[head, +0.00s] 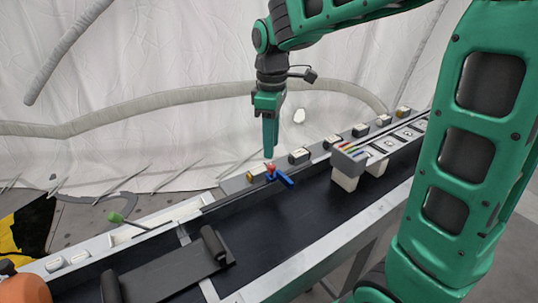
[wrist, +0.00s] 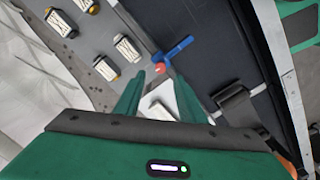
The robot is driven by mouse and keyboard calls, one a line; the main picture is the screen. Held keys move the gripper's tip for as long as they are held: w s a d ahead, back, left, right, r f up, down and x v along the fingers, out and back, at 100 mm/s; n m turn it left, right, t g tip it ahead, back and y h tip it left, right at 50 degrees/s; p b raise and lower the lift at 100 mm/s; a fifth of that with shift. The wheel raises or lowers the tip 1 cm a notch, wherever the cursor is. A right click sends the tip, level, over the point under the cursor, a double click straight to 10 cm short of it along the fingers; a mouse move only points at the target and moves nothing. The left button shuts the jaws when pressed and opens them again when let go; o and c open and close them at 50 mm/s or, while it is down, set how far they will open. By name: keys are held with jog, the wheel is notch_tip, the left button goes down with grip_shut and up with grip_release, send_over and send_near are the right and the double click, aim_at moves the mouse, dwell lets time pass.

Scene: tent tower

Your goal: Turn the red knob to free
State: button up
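The small red knob (head: 270,167) sits near the back edge of the dark trough, right beside a blue lever (head: 284,178). In the wrist view the red knob (wrist: 160,69) shows just beyond the fingertips, with the blue lever (wrist: 174,49) running up and right from it. My gripper (head: 270,152) points down just above the knob, and a small gap seems to remain. In the wrist view my gripper (wrist: 158,82) is open, its two green fingers apart with nothing held between them. Which setting the knob is at cannot be read.
Several small labelled boxes (head: 299,156) line the ledge behind the trough. A grey and white block with coloured strips (head: 349,163) stands to the right. A green-tipped lever (head: 115,217) and a dark roller frame (head: 165,276) are at left. The dark trough (head: 285,212) between is clear.

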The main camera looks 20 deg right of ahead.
aim_at(272, 165)
notch_tip(272, 165, up, 5)
jog(key=shift+f, duration=0.1)
dwell(0.4)
notch_tip(272, 165, down, 11)
jog(key=m, duration=0.9)
jog(key=shift+s, duration=0.1)
dwell(0.3)
jog(key=shift+d, duration=0.1)
grip_shut()
